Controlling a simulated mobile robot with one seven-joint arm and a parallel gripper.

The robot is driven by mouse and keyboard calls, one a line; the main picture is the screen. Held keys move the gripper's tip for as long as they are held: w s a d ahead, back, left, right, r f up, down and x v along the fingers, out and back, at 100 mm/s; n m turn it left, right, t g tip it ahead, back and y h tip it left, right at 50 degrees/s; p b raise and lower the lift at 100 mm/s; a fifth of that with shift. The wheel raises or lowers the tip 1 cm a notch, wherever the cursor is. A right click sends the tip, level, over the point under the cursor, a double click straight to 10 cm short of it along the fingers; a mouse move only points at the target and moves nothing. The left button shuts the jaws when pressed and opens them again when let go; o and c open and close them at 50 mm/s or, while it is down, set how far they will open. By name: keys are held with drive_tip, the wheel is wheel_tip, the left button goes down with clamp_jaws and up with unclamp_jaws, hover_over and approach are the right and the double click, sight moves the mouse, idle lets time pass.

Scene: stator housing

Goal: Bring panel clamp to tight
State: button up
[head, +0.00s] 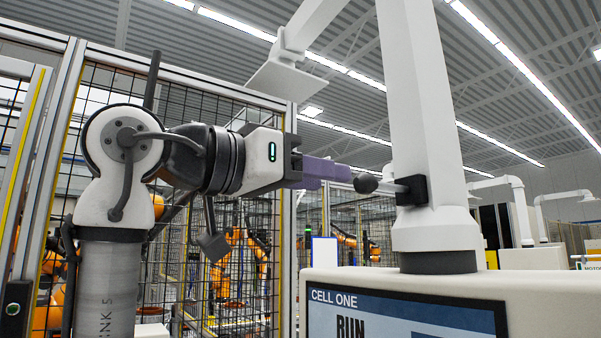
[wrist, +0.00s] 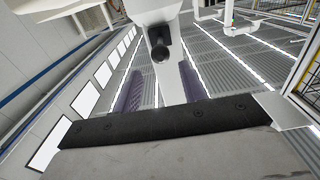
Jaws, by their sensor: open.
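The panel clamp (head: 411,190) is a black block on the white post. A short grey lever with a dark rounded knob (head: 366,184) sticks out from it to the left. My gripper (head: 340,172) points right at the knob with its purple fingers, and the fingertips appear just short of it. In the wrist view my gripper (wrist: 161,84) is open, with one purple finger on each side. The clamp's dark knob (wrist: 159,52) shows between and beyond the fingers, and nothing is held.
The white post (head: 425,130) rises from a white console with a CELL ONE screen (head: 400,318) below the clamp. A white arm with a flat plate (head: 283,80) hangs above my gripper. A mesh fence (head: 180,250) stands behind my arm.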

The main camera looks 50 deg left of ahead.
sight(356, 183)
drive_tip(key=shift+w+d+r, duration=0.1)
drive_tip(key=shift+w+d, duration=0.05)
drive_tip(key=shift+w, duration=1.25)
drive_tip(key=shift+w+d, duration=0.1)
drive_tip(key=shift+w, duration=1.3)
drive_tip(key=shift+w, duration=0.2)
drive_tip(key=shift+c, duration=0.2)
